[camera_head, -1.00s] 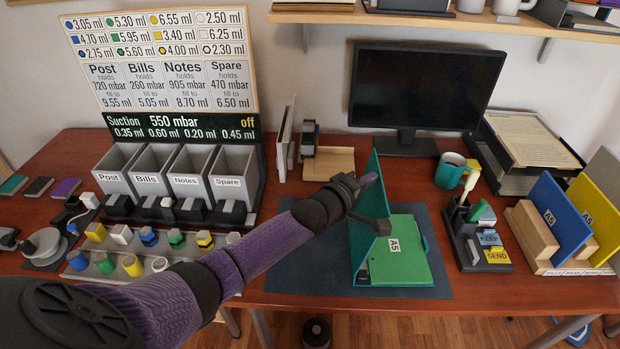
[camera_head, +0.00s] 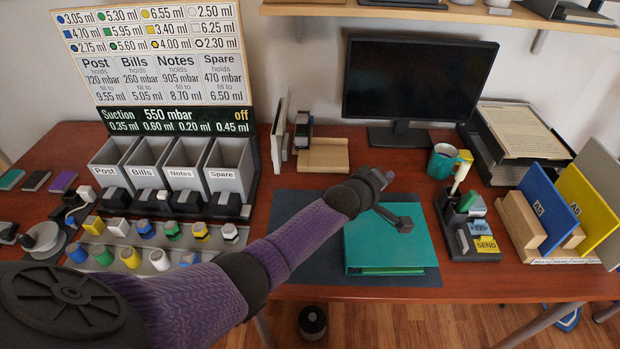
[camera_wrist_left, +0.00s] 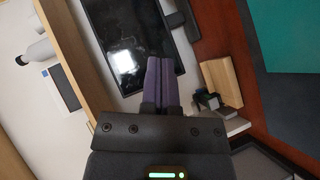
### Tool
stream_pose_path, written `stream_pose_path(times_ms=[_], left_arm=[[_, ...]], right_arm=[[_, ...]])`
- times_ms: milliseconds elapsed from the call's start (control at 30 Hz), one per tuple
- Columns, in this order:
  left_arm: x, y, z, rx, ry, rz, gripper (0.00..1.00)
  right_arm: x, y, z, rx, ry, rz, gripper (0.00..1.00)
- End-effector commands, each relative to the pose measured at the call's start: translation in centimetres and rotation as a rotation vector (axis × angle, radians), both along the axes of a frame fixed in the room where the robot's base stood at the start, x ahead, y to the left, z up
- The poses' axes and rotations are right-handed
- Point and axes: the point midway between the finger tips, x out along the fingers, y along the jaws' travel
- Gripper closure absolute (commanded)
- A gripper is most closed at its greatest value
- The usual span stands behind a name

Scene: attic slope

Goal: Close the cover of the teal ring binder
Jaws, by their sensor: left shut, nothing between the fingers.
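The teal ring binder (camera_head: 375,247) lies on a dark blue mat (camera_head: 310,262) at the front of the desk. Its cover lies down flat or nearly flat over the green inside, which shows only as a thin edge at the front. My left gripper (camera_head: 387,178) is above the back of the binder; its fingers are shut with nothing between them. In the left wrist view the purple fingers (camera_wrist_left: 161,85) are together, and a teal corner of the binder (camera_wrist_left: 292,35) shows at the upper right. My right gripper is not in view.
A block stand with KEEP and SEND labels (camera_head: 466,232) stands right of the mat, with a teal mug (camera_head: 441,162) behind it. A monitor (camera_head: 415,85) stands at the back. Labelled grey bins (camera_head: 232,170) and coloured knobs are on the left.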

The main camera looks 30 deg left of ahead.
Motion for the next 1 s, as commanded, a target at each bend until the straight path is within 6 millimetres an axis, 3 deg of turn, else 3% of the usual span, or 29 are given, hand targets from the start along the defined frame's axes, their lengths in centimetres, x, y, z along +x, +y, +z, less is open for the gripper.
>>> stream_pose_path(times_ms=[167,333,500,700,1000], left_arm=[[0.0,0.0,0.8,-0.001,-0.001,0.001,1.00],[0.0,-0.2,5.7,-0.002,-0.003,0.001,1.00],[-3.4,-2.3,8.9,-0.005,-0.001,0.001,1.00],[-5.6,-3.8,10.8,-0.002,0.000,-0.001,1.00],[-6.0,-4.0,11.0,0.000,0.001,0.001,1.00]], right_arm=[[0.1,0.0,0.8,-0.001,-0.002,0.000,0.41],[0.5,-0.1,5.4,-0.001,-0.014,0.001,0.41],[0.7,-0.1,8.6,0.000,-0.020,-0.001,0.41],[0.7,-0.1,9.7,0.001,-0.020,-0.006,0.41],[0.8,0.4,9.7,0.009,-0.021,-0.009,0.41]])
